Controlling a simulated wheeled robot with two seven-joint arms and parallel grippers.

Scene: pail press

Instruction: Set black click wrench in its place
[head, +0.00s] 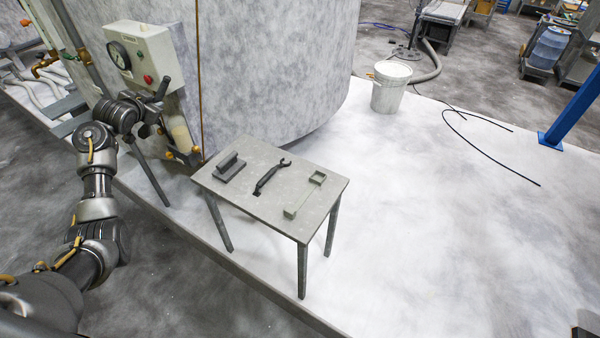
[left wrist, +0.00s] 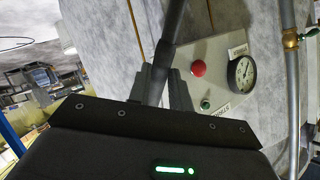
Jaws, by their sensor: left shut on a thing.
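My left gripper (head: 152,117) is shut on a dark rod-shaped tool, which looks like the black click wrench (head: 162,88), and holds it up in front of the control box. In the left wrist view the wrench (left wrist: 173,32) runs up from between the fingers (left wrist: 158,88); its far end is out of the picture. A small grey table (head: 255,210) stands to the right of the gripper. On it are a grey block holder (head: 230,168), a black open-ended spanner (head: 269,177) and a low holder with two raised ends (head: 317,178). My right gripper is not in view.
A control box (head: 143,55) with a gauge and red button is close behind the left gripper, beside a vertical pipe. A large grey tank (head: 270,70) rises behind the table. A white pail (head: 390,88) stands farther back.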

